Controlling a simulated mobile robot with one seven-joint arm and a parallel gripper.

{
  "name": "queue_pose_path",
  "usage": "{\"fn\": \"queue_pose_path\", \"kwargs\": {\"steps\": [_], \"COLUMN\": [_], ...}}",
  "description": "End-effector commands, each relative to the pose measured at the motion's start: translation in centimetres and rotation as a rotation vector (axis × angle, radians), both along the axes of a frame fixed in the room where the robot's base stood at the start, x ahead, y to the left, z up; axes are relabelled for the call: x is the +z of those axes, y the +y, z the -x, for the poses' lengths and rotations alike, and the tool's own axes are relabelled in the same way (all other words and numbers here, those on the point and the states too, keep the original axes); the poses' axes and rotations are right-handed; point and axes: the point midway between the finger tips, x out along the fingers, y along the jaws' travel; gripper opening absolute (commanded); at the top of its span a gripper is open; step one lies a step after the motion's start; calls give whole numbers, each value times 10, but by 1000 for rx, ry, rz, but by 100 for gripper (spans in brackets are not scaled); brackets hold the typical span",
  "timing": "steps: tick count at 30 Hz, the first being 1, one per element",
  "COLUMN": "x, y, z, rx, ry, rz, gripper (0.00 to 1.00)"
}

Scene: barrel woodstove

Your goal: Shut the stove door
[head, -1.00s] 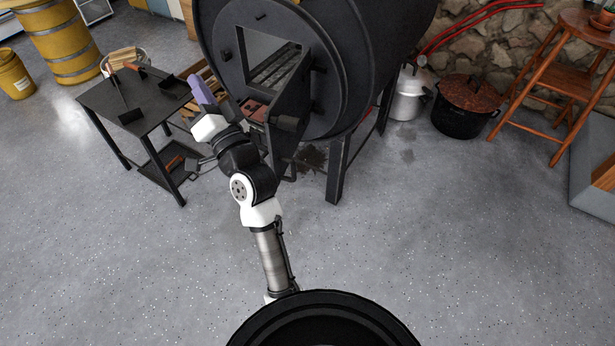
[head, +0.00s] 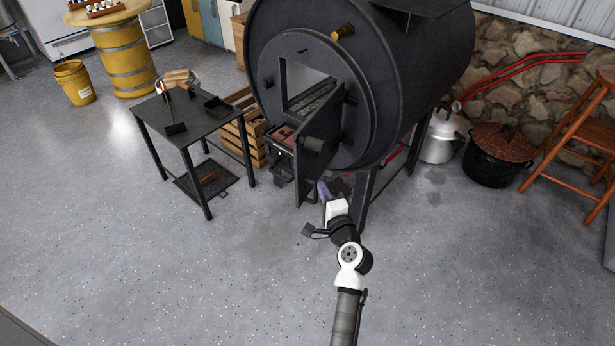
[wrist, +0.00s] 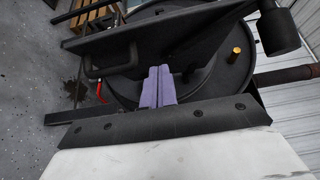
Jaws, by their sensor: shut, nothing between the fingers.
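The black barrel stove (head: 420,75) has its small square door (head: 318,160) swung out towards me, and the firebox opening (head: 305,85) shows. The door seems hinged on the opening's right side. A dark cylinder sticks out from the door. My gripper (head: 323,188), with purple fingers, is just right of the door's lower part, on its outer-face side. In the wrist view the fingers (wrist: 158,86) are together and empty. There the door (wrist: 130,42) crosses beyond the fingertips, with a bent handle at left; I cannot tell whether they touch it.
A black side table (head: 190,118) with tools stands left of the stove. A wooden crate (head: 243,130) is behind it. A stove leg (head: 360,200) is close to my gripper. A metal can (head: 442,138) and a dark pot (head: 497,160) stand at right. The front floor is clear.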

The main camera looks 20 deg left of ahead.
Motion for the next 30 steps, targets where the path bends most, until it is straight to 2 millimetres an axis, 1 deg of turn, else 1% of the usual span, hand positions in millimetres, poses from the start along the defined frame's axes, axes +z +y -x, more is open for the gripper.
{"fn": "queue_pose_path", "kwargs": {"steps": [1,4,6,9,12,16,30], "x": [4,3,3,3,2,0,0], "y": [9,21,33,46,54,58,60], "z": [-10,-25,-25,-26,-27,-28,-29], "rx": [3,3,4,3,1,0,-3], "ry": [-1,-1,1,0,0,0,0], "rz": [0,0,2,1,1,2,2], "gripper": [0,0,0,0,0,0,0]}}
